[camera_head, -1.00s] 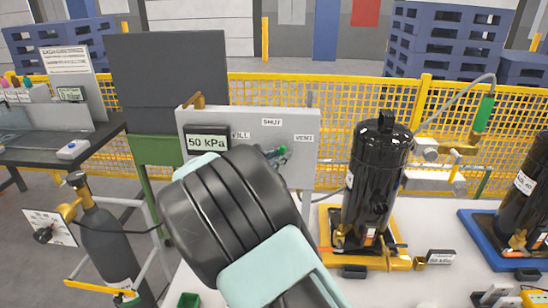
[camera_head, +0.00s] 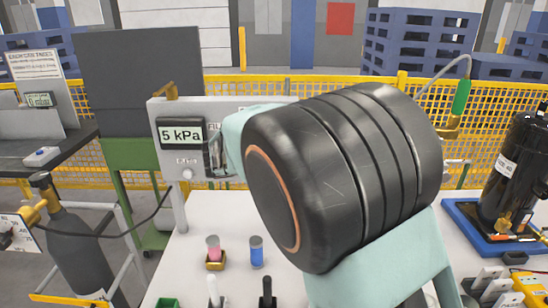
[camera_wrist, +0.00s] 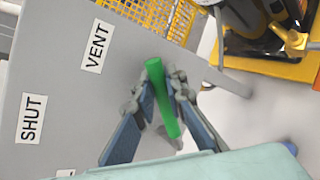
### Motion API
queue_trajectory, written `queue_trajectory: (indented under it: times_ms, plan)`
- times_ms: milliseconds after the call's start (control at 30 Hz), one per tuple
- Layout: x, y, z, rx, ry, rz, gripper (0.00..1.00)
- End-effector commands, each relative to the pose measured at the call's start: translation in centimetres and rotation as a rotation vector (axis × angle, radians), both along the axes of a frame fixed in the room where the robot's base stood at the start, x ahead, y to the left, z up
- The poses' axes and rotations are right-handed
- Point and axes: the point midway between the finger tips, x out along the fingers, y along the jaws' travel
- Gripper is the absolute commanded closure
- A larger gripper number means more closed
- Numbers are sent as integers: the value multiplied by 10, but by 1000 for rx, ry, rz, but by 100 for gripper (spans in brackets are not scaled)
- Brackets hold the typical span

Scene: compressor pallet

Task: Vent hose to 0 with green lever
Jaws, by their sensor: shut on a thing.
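The green lever (camera_wrist: 154,78) shows in the wrist view between the fingers of my gripper (camera_wrist: 162,92), which is shut on it. The lever stands beside the VENT label (camera_wrist: 97,47) on the grey panel (camera_wrist: 55,75); the SHUT label (camera_wrist: 30,118) is farther away. In the head view the pressure display (camera_head: 182,134) on the panel reads 5 kPa. My arm covers the lever and the labels to the right of the display there.
A black cylinder on a blue tray (camera_head: 462,212) stands at the right. A dark gas bottle (camera_head: 82,245) stands at the left. Small pink and blue items (camera_head: 256,252) are on the white table (camera_head: 225,215). A yellow mesh fence (camera_head: 290,88) runs behind.

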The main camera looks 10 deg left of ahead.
Motion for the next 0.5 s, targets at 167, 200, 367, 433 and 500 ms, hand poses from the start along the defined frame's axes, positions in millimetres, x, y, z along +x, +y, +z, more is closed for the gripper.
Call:
queue_trajectory:
  times_ms: [167,200,367,433,500]
  plan:
    - [0,0,-1,5,3,0,100]
    - [0,0,-1,5,3,0,100]
    - [0,0,-1,4,2,0,100]
    - [0,0,-1,4,2,0,83]
    - [0,0,-1,4,2,0,75]
